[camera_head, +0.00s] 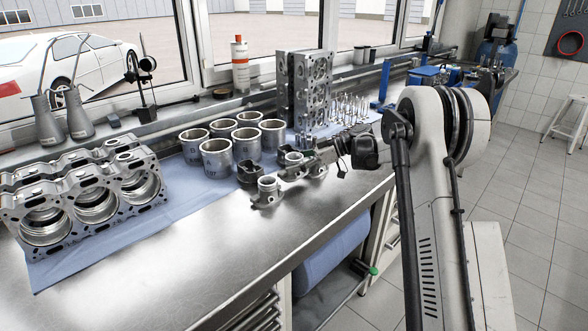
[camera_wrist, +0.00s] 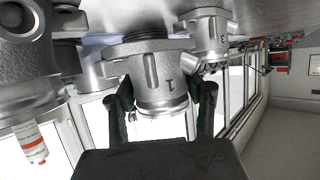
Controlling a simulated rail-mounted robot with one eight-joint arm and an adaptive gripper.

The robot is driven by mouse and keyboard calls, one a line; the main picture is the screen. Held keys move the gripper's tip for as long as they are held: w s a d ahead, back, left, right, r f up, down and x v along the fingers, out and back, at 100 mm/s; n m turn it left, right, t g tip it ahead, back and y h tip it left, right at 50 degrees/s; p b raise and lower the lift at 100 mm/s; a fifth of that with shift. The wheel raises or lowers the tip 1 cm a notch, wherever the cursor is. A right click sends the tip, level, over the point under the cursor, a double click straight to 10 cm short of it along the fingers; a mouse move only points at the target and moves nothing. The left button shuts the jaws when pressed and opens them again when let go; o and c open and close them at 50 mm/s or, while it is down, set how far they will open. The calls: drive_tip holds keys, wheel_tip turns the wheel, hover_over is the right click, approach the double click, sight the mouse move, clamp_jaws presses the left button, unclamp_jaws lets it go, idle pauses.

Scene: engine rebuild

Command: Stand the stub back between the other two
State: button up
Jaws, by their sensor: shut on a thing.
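My gripper (camera_head: 303,163) is low over the counter beside the cylinder liners. In the wrist view, which is upside down, my gripper (camera_wrist: 160,105) has one finger on each side of a grey metal stub marked 1 (camera_wrist: 158,85) and is shut on it. Its flange faces the counter; I cannot tell whether it touches. A stub marked 3 (camera_wrist: 209,38) stands to its right in that view, apart from it. Another grey stub (camera_wrist: 25,75) is large and close at the left, cut by the edge. In the head view one stub (camera_head: 268,191) stands at the front; others are partly hidden by my gripper.
Several liners (camera_head: 216,157) stand close on the blue cloth (camera_head: 95,238). A dark part (camera_head: 250,173) stands between them and the front stub. The cylinder head (camera_head: 304,88) stands upright behind, and the engine block (camera_head: 90,197) lies left. The front counter (camera_head: 200,265) is clear.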

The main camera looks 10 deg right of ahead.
drive_tip(key=shift+f, duration=0.8)
drive_tip(key=shift+f+b, duration=0.4)
drive_tip(key=shift+f, duration=0.25)
drive_tip(key=o, duration=1.4)
drive_tip(key=shift+o, duration=0.2)
drive_tip(key=shift+r, duration=0.15)
